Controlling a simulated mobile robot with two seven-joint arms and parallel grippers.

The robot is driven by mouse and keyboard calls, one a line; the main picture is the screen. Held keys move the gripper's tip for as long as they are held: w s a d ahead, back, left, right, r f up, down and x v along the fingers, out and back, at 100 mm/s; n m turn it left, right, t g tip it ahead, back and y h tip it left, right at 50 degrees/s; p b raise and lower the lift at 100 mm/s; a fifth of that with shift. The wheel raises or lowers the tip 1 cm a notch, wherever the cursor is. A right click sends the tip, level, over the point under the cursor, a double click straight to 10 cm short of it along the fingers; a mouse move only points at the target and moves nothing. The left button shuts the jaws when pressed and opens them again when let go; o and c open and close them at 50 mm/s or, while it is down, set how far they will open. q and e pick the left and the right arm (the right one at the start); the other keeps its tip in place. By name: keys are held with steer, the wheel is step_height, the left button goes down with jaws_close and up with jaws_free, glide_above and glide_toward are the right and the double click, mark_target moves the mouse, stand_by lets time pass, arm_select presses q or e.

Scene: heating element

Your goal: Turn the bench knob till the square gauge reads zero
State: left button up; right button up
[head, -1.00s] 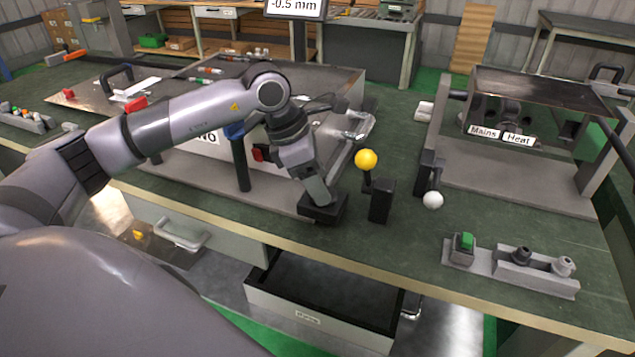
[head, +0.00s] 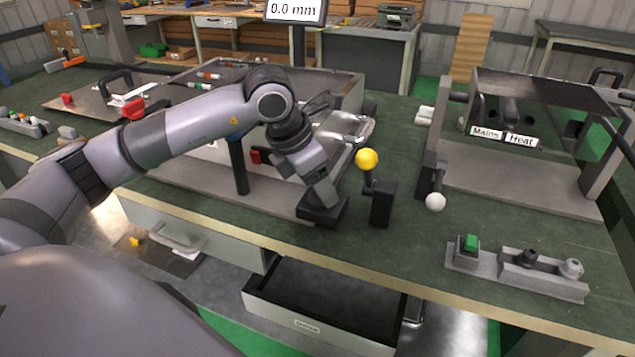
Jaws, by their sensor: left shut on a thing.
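The gauge (head: 293,10) is a rectangular screen on a post at the top edge, partly cut off, and it reads 0.0 mm. My left arm reaches in from the left and points down at the green bench top. My left gripper (head: 322,208) is at the front of the bench, just left of a black block with a yellow ball lever. It is shut on the bench knob, which the gripper hides almost fully. My right gripper is not in view.
The yellow ball lever (head: 367,160) stands close to the right of my left gripper. A white ball lever (head: 435,202) and a metal frame labelled Mains and Heat are farther right. An open drawer (head: 330,322) juts out below.

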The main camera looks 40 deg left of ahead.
arm_select(q)
steer(key=o, duration=0.9)
steer(key=shift+o, duration=0.8)
steer(key=shift+r, duration=0.1)
steer(key=v, duration=0.5)
steer(key=shift+a+r, duration=0.1)
steer(key=shift+r, duration=0.25)
steer(key=shift+s+a+r, duration=0.15)
steer(key=shift+s+r, duration=0.2)
steer(key=shift+r, duration=0.25)
